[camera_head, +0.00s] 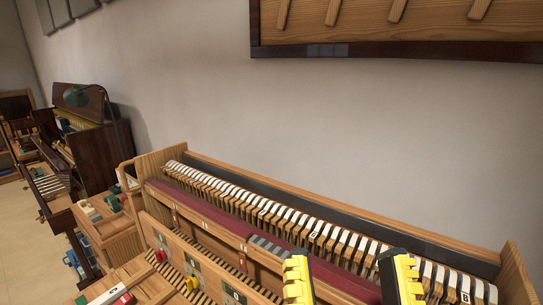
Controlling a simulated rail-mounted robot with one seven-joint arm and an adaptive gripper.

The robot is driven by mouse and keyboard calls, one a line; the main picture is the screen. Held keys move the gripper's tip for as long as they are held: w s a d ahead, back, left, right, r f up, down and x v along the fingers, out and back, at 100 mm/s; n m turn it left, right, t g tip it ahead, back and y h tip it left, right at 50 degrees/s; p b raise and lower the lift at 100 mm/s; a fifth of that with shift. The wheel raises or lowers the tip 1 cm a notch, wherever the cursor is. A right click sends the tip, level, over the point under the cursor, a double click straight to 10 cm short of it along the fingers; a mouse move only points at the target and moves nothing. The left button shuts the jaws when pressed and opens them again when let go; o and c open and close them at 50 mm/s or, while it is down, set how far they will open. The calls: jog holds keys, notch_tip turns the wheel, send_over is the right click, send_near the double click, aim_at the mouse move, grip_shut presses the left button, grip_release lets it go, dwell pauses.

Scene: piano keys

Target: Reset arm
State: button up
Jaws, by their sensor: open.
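My gripper (350,277) shows at the bottom of the head view as two yellow and black fingers. They stand wide apart with nothing seen between them. The rest of my arm is out of the frame. Behind and around the fingers is a wooden piano action frame (185,237) with a long row of white-topped keys (262,208). The right finger covers some of these keys. Whether the fingers touch anything cannot be told.
A wooden rack with a dark lower edge (400,50) hangs on the wall at upper right. The plain wall (250,110) behind is clear. A dark upright piano (88,140) stands at far left. Small coloured items (115,203) lie on a wooden box near it.

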notch_tip(320, 180, up, 26)
jog(key=w+g+p, duration=0.1)
jog(key=g+p, duration=0.1)
jog(key=p, duration=2.8)
jog(key=shift+w+r+n, duration=0.2)
jog(key=shift+w+n, duration=0.05)
jog(key=shift+n, duration=0.05)
